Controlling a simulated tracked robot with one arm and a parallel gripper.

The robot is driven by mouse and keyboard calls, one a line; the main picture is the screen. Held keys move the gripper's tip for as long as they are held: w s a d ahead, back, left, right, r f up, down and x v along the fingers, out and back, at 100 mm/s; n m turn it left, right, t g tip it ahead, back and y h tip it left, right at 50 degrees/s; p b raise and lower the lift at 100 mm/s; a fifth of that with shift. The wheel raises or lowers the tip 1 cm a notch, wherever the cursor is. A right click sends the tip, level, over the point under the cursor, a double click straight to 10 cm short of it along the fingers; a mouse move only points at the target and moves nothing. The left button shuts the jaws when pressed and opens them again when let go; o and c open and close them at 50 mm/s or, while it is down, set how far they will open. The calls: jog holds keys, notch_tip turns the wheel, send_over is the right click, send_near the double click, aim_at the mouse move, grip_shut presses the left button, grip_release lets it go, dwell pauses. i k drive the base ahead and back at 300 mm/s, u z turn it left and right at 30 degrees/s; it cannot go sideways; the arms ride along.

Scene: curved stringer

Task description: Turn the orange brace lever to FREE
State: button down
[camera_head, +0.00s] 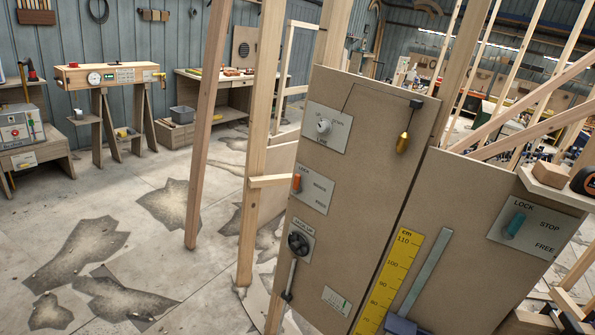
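The orange brace lever (297,183) is a small orange handle at the left edge of a pale label plate (314,190) on the tan panel, left of the picture's middle. It stands roughly upright, just below the word LOCK. FREE is at the plate's lower right; the word between them is too small to read surely. My gripper is not in view.
A teal lever (515,225) sits on a similar plate at right, marked LOCK, STOP and FREE. A knob plate (325,127), a hanging brass weight (404,141), a black crank (298,243) and a yellow scale (389,280) are nearby. Timber posts (208,120) stand left.

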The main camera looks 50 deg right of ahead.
aim_at(296, 188)
jog(key=z, duration=0.4)
jog(key=i, duration=1.05)
jog(key=z, duration=0.45)
